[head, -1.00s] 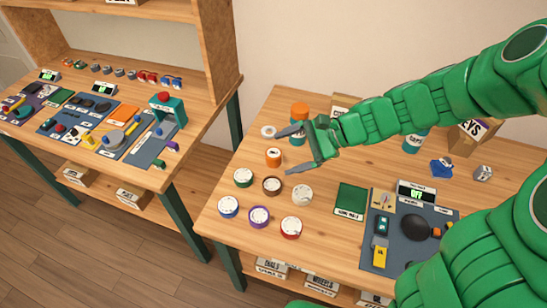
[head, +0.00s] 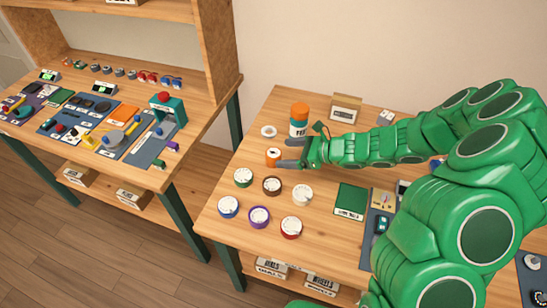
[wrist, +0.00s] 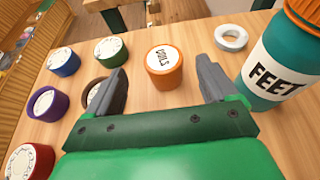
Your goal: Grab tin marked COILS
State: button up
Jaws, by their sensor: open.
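The orange tin marked COILS (wrist: 163,66) stands upright on the table, its white lid label facing up in the wrist view. It shows in the head view as a small orange tin (head: 273,157) just left of my gripper. My gripper (wrist: 163,88) is open, its two dark fingers spread wide. The tin lies ahead of the gap between the fingertips, with nothing held. In the head view my gripper (head: 283,153) is low at the table's left part, its fingertips beside the tin.
A teal bottle marked FEET with an orange cap (wrist: 275,62) stands close by my right finger. A pale ring (wrist: 231,38) lies beyond. A brown tin (wrist: 95,91) is partly hidden by the left finger. Green (wrist: 110,50), blue (wrist: 63,62), purple (wrist: 48,104) and red (wrist: 30,161) tins stand left.

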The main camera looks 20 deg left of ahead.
aim_at(276, 153)
jog(key=shift+x, duration=3.95)
jog(key=shift+w+d+f, duration=0.1)
jog(key=shift+w+f, duration=0.05)
jog(key=shift+c, duration=0.4)
jog(key=c, duration=1)
jog(key=shift+c, duration=0.2)
